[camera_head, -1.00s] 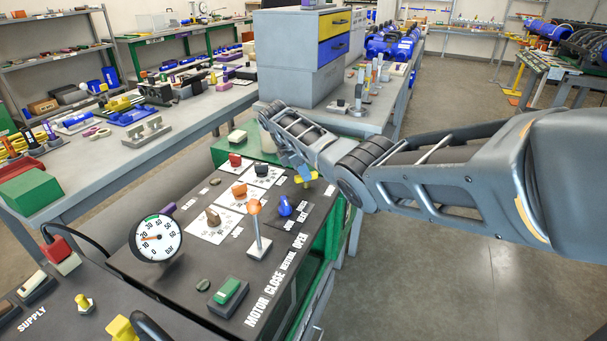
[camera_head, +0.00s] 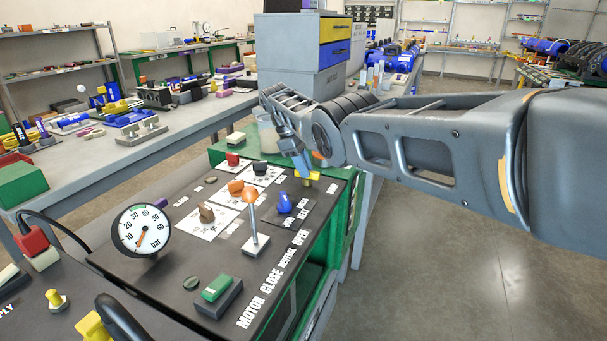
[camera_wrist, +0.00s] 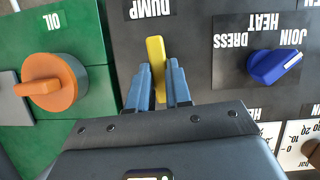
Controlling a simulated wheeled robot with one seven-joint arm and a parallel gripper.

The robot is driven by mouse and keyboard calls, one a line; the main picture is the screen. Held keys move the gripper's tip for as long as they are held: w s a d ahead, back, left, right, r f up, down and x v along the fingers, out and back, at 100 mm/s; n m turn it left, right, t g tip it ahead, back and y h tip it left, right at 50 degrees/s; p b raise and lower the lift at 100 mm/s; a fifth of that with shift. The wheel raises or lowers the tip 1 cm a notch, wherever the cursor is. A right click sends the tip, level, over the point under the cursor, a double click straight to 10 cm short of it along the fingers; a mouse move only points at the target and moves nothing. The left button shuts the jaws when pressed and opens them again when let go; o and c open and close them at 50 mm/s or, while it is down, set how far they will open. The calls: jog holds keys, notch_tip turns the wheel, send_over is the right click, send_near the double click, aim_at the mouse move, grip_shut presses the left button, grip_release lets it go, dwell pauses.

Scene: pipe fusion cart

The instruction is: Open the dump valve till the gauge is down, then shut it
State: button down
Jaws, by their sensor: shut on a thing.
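The yellow dump valve handle (camera_wrist: 156,62) stands below the DUMP label in the wrist view, held between the blue fingers of my gripper (camera_wrist: 157,85). The handle points nearly straight up the picture, with a slight tilt. In the head view the yellow handle (camera_head: 312,175) shows at the far right corner of the black panel, under my gripper (camera_head: 302,165). The round white gauge (camera_head: 143,230) stands at the panel's left side. Its orange needle points down and a little left, near the low end of the scale.
A blue knob (camera_wrist: 274,66) is to the right of the handle and an orange OIL knob (camera_wrist: 55,84) to the left. An orange-topped lever (camera_head: 254,220) stands upright on the panel. A green button box (camera_head: 217,290) is at the near edge.

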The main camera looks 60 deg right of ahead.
jog(key=shift+s+a+f, duration=0.15)
jog(key=shift+a+f, duration=0.05)
dwell(0.3)
jog(key=c, duration=1)
grip_release()
jog(key=shift+r, duration=0.1)
jog(key=shift+c, duration=0.2)
jog(key=shift+d, duration=0.1)
jog(key=shift+b+v, duration=0.9)
jog(key=shift+v, duration=3.05)
jog(key=shift+s, duration=0.1)
